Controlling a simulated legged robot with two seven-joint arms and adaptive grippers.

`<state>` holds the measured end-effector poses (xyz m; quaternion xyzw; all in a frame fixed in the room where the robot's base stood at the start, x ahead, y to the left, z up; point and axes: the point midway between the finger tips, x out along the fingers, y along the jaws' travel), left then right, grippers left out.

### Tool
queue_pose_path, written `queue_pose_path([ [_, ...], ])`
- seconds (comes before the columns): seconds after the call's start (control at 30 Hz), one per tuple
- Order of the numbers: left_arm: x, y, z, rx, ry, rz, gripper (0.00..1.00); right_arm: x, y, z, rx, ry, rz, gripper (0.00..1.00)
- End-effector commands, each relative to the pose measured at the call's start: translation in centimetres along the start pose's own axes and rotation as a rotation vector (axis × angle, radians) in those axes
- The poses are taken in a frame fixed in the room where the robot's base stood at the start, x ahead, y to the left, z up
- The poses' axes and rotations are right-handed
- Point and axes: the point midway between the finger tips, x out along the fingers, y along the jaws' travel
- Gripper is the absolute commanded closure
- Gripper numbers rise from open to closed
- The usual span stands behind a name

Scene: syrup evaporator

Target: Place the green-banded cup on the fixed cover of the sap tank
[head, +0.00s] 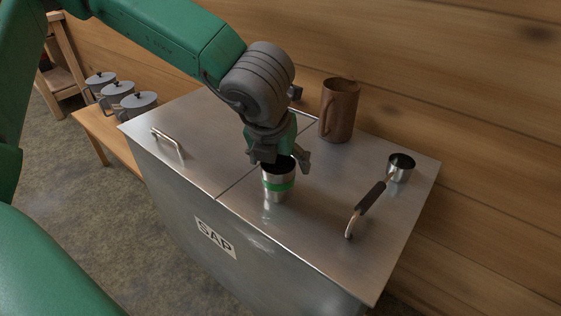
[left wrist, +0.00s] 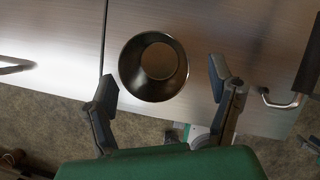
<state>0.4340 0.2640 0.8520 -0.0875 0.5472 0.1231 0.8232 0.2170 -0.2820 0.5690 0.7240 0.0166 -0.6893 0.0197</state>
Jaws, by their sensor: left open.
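The green-banded cup (head: 277,184), a steel cup with a green band, stands upright on the right-hand section of the sap tank's top (head: 325,215), just right of the seam and near the front edge. That section has no fixed handle of its own that I can make out. My left gripper (head: 284,161) is open at the cup's rim, coming from above and behind. In the left wrist view the cup's dark mouth (left wrist: 153,66) lies between the spread fingers (left wrist: 162,82), with a gap on each side. My right gripper is out of view.
A brown mug (head: 339,110) stands at the back by the wooden wall. A dark-handled steel ladle (head: 370,195) lies on the right. The left section (head: 190,130) bears a bar handle (head: 168,145). Several lidded grey pots (head: 118,92) stand on a bench at left.

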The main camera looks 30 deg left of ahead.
Motion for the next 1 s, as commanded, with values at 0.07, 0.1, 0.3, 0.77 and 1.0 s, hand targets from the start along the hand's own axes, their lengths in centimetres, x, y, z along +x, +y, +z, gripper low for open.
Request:
queue_pose_path([
  [0.07, -2.0, 0.0, 0.2, 0.0, -0.004, -0.003, 0.24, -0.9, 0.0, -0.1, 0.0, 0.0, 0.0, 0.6],
  [0.1, -3.0, 0.0, 0.3, 0.0, -0.006, -0.003, 0.24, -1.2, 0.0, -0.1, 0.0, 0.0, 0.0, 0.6],
  [0.3, -7.2, 0.0, 0.2, 0.0, -0.004, -0.003, 0.24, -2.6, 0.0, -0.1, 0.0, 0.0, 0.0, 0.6],
  [0.77, -10.3, 0.0, 0.1, 0.0, -0.001, 0.0, 0.24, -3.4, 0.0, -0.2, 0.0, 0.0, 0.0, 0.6],
  [1.0, -10.2, 0.0, 0.1, 0.0, -0.001, -0.001, 0.24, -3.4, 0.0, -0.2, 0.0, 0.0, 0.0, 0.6],
])
